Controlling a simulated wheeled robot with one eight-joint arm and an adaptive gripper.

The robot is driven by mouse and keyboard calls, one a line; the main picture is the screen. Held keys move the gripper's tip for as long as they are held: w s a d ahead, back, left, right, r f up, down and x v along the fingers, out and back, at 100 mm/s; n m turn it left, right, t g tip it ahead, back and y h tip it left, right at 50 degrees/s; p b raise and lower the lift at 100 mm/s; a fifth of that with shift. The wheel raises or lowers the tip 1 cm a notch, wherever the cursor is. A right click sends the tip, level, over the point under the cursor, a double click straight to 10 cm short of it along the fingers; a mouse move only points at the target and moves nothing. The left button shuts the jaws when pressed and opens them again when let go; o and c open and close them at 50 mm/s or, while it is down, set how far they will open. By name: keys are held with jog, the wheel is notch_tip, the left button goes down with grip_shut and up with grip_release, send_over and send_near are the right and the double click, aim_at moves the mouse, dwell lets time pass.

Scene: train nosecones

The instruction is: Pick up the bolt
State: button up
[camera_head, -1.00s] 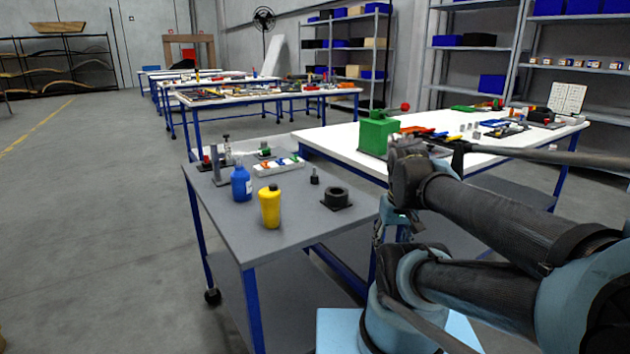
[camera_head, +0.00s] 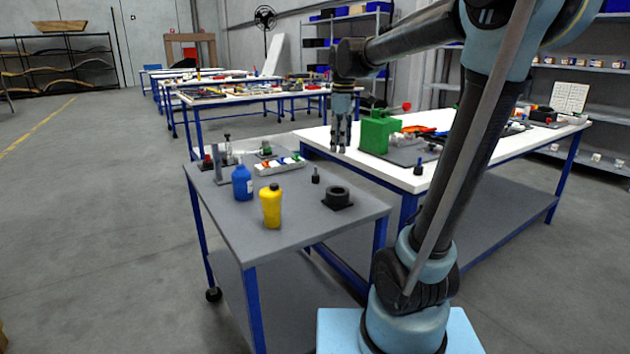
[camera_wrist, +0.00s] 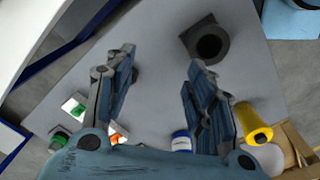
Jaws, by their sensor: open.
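A small dark upright piece that looks like the bolt (camera_head: 315,175) stands on the grey cart top (camera_head: 230,205), left of a black ring-shaped block (camera_head: 337,197). My gripper (camera_head: 341,148) points down above and behind it in the head view, empty. In the wrist view my gripper (camera_wrist: 158,75) shows its two fingers spread wide over the grey top. The black block (camera_wrist: 208,42) is seen beyond the right finger. I cannot make out the bolt in the wrist view; the left finger may hide it.
A blue bottle (camera_head: 242,183) and a yellow bottle (camera_head: 271,206) stand near the cart's front. A white tray (camera_head: 268,168) with coloured pieces lies behind. A green machine (camera_head: 379,131) and another small dark piece (camera_head: 418,168) stand on the white table (camera_head: 560,134).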

aim_at(316, 175)
jog(key=w+a+r+n, duration=0.2)
jog(key=w+a+n, duration=0.3)
jog(key=w+a, duration=0.3)
jog(key=shift+g, duration=0.3)
notch_tip(316, 175, down, 17)
jog(key=shift+s+r, duration=0.1)
jog(key=c, duration=1.2)
